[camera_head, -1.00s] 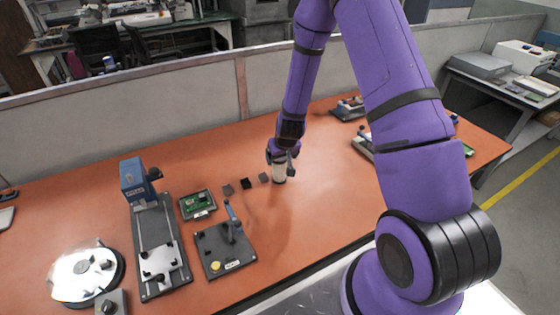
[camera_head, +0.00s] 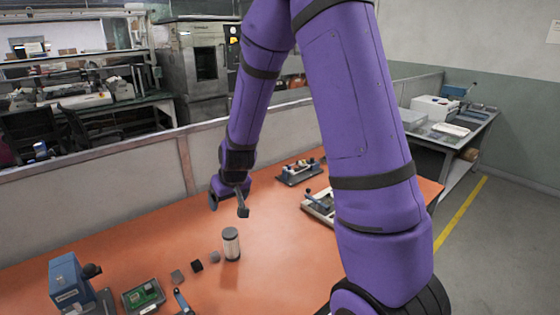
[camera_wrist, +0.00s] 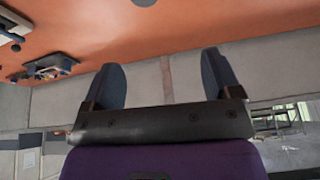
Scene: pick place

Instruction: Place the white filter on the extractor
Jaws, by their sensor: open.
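A white cylinder with a grey lid, which looks like the white filter (camera_head: 231,246), stands upright on the orange table (camera_head: 275,235). My gripper (camera_head: 228,201) is open and empty above and behind the cylinder, apart from it. In the wrist view my two dark fingers (camera_wrist: 164,82) are spread wide with nothing between them. A grey round shape at the top edge there may be the filter's lid. I cannot tell which thing, if any in view, is the extractor.
Small dark blocks (camera_head: 197,266) lie left of the cylinder. A green circuit board (camera_head: 143,294) and a blue-headed device (camera_head: 70,282) are at lower left. Fixtures (camera_head: 300,172) stand at the back right. A grey partition (camera_head: 90,195) runs behind the table.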

